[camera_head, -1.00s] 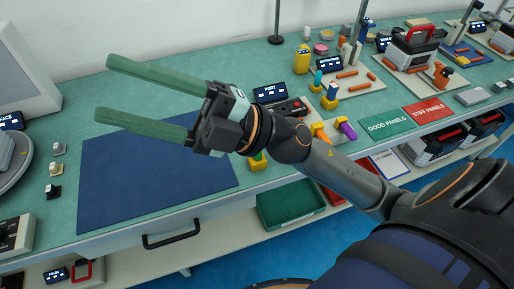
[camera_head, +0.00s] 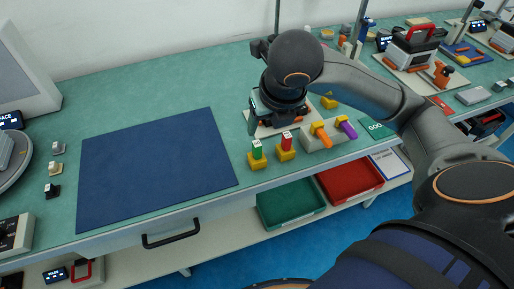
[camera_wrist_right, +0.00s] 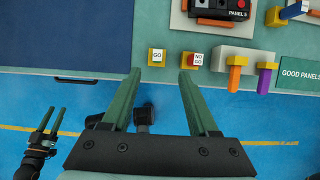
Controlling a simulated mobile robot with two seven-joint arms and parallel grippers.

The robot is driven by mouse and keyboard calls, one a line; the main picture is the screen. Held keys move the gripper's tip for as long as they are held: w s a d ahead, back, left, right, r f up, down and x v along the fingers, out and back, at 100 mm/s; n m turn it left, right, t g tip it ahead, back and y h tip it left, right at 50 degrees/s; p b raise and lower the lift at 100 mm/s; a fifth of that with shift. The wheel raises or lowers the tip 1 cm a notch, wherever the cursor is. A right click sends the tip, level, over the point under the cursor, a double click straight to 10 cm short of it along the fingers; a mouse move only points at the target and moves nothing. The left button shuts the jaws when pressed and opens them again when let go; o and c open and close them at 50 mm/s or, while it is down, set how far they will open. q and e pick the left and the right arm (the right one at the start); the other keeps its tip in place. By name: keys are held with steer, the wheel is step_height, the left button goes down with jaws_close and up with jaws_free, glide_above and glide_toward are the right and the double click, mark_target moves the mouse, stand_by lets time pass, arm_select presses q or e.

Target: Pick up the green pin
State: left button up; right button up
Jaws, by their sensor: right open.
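The green pin (camera_head: 257,150) stands upright in a yellow block near the bench's front edge. In the right wrist view its top, labelled GO, shows as a small pale square on the yellow block (camera_wrist_right: 157,57). My right gripper (camera_wrist_right: 161,76) is open and empty, with the GO block just beyond the gap between its fingertips. In the head view my right arm reaches over the bench, and the hand hides most of its fingers. My left gripper (camera_wrist_right: 48,119) shows only in the right wrist view, open and empty over the floor.
A red pin (camera_head: 286,142), labelled NO GO, stands close by on the right. Orange and purple pins sit in a grey block (camera_head: 322,137) farther right. The blue mat (camera_head: 155,165) on the left is clear. Green and red trays are below.

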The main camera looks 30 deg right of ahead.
mark_target(257, 144)
steer(key=x, duration=0.6)
steer(key=shift+f+b, duration=0.25)
steer(key=shift+b, duration=0.15)
steer(key=shift+a+x, duration=0.15)
steer(key=shift+x, duration=1.2)
steer(key=shift+a+x, duration=0.1)
steer(key=shift+x, duration=1.2)
steer(key=shift+a, duration=0.1)
steer(key=shift+c, duration=0.3)
jaws_close()
